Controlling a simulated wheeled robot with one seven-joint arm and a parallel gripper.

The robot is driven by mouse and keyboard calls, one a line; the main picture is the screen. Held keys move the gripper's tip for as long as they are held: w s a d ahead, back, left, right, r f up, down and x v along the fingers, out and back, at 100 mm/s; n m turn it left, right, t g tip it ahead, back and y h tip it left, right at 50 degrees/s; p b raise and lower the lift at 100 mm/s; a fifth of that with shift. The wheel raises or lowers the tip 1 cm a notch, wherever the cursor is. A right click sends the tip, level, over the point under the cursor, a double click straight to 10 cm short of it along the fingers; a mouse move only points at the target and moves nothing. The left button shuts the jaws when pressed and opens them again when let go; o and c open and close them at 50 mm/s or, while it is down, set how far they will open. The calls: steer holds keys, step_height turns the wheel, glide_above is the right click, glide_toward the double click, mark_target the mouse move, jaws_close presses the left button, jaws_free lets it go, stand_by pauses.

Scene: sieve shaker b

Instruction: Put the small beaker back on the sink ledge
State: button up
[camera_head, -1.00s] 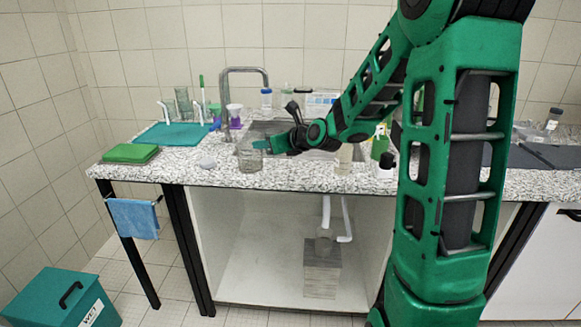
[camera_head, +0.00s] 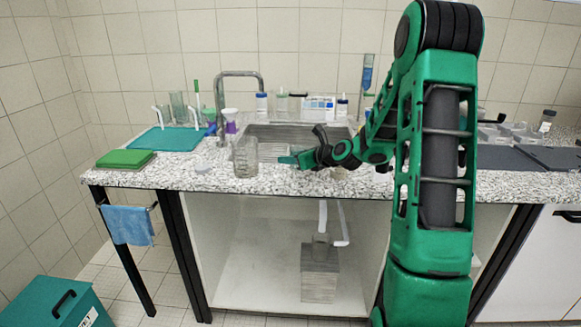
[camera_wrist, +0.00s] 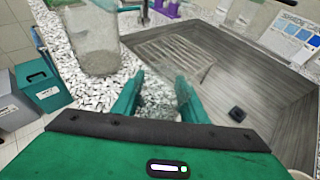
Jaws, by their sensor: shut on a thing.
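My gripper (camera_head: 284,159) is low over the front ledge of the sink (camera_head: 300,135). In the wrist view its two fingers (camera_wrist: 159,90) are closed around a clear small beaker (camera_wrist: 160,98). The beaker is see-through, with speckled counter showing through it, so its outline is faint. I cannot tell whether its base touches the counter. A larger clear glass beaker (camera_head: 245,157) stands upright on the speckled counter just left of my gripper, apart from the fingers; it also shows at the upper left of the wrist view (camera_wrist: 94,42).
The steel sink basin (camera_wrist: 180,55) lies beyond the fingers. A faucet (camera_head: 240,74) rises at its back left. Bottles (camera_head: 262,104) stand behind it. A teal mat (camera_head: 172,140) with glassware and a green pad (camera_head: 125,159) lie left. A blue cloth (camera_head: 129,225) hangs at the left front.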

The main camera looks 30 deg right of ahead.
mark_target(291, 171)
steer(key=shift+f, duration=1.4)
steer(key=o, duration=1.1)
steer(key=shift+f, duration=0.1)
